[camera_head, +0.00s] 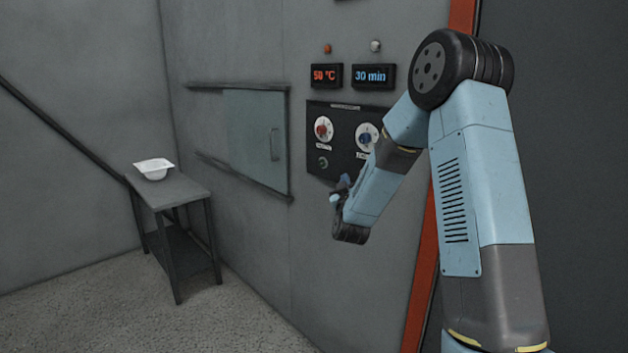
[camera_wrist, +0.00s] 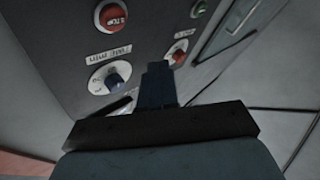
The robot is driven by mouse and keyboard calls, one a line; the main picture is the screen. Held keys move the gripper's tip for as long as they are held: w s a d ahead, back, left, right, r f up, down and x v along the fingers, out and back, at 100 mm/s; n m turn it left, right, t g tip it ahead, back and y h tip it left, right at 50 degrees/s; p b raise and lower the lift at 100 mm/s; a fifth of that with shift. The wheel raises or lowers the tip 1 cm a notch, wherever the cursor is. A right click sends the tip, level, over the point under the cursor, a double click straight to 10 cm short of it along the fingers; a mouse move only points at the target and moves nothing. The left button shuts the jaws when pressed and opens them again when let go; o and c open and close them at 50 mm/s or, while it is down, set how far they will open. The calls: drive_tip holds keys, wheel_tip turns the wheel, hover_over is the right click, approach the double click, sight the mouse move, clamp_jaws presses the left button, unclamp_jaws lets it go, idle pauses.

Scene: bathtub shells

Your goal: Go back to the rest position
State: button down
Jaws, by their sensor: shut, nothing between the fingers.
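My gripper (camera_wrist: 158,78) is shut and empty in the wrist view, in front of the dark control panel. In the head view my gripper (camera_head: 342,186) is small and partly hidden by my arm, at the panel's lower edge. The panel (camera_head: 346,112) carries a red knob (camera_head: 323,129) and a blue knob (camera_head: 367,136). In the wrist view the blue knob (camera_wrist: 115,80) is left of the fingers and the red knob (camera_wrist: 179,56) just right of the tips. I cannot tell whether the fingertips touch the panel.
Displays read 50 °C (camera_head: 326,76) and 30 min (camera_head: 374,76). A sliding window (camera_head: 255,137) with a handle is left of the panel. A white tub shell (camera_head: 154,169) sits on a dark table (camera_head: 185,190). An orange-red frame edge (camera_head: 424,265) runs behind my arm. The floor at lower left is clear.

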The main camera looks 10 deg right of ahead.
drive_tip(key=s+a+r+g+y, duration=0.1)
drive_tip(key=s+r+g+y, duration=0.15)
drive_tip(key=s+r, duration=0.35)
drive_tip(key=s+a+r+g+y, duration=0.1)
drive_tip(key=s+a+r+g, duration=0.2)
drive_tip(key=s, duration=0.5)
drive_tip(key=s+d+m+g, duration=0.1)
drive_tip(key=s+g, duration=0.3)
drive_tip(key=s, duration=1.2)
drive_tip(key=s+d+m+g, duration=0.2)
drive_tip(key=s+d+g, duration=0.2)
drive_tip(key=s, duration=1.2)
drive_tip(key=shift+s+d+f+m+g, duration=0.15)
drive_tip(key=shift+s+f+m+g, duration=0.2)
drive_tip(key=shift+g, duration=0.4)
drive_tip(key=c, duration=1.8)
unclamp_jaws()
